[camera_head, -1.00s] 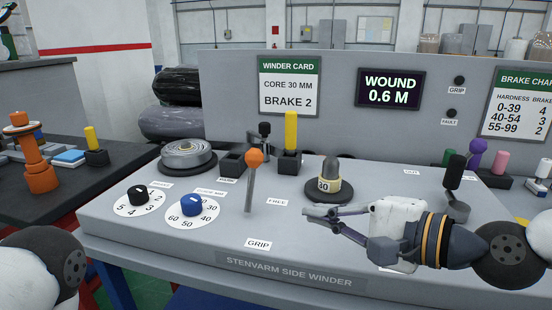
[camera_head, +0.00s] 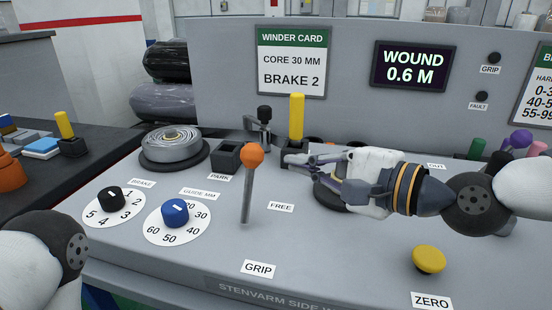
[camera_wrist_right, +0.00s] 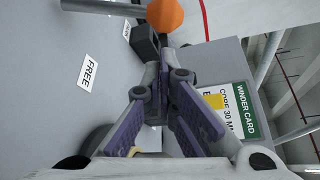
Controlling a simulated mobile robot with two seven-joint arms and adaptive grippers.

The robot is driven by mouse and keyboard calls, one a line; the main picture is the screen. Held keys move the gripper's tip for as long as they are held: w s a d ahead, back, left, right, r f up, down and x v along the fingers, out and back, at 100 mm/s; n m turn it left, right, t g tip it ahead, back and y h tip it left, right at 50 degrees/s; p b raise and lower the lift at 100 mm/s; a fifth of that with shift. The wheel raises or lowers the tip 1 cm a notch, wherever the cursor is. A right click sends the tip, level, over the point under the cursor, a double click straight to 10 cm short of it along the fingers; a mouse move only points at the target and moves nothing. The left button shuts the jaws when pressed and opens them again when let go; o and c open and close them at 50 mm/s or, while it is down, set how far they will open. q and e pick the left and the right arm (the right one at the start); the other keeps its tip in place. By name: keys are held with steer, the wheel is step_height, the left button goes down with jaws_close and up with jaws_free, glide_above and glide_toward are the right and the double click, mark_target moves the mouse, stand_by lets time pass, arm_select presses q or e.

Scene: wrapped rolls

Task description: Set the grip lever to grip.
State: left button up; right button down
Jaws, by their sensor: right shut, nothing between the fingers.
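The grip lever (camera_head: 248,190) is a grey rod with an orange ball on top, standing nearly upright on the winder's grey top. The GRIP label (camera_head: 258,268) lies in front of its foot and the FREE label (camera_head: 281,207) to its right. My right gripper (camera_head: 287,159) is shut and empty, just right of the orange ball and apart from it in the picture. In the right wrist view the orange ball (camera_wrist_right: 165,14) shows beyond the shut fingertips (camera_wrist_right: 166,72). My left gripper is out of view; only part of my left arm shows at lower left.
A brake dial (camera_head: 112,198) and a blue guide dial (camera_head: 175,211) sit left of the lever. A yellow post (camera_head: 296,117) stands behind the right fingertips. A yellow ZERO button (camera_head: 429,258) is at front right. The top in front of the gripper is clear.

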mark_target(248, 185)
steer(key=x, duration=0.6)
arm_select(q)
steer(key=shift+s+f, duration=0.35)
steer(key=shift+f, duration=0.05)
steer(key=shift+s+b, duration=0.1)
steer(key=shift+b, duration=0.2)
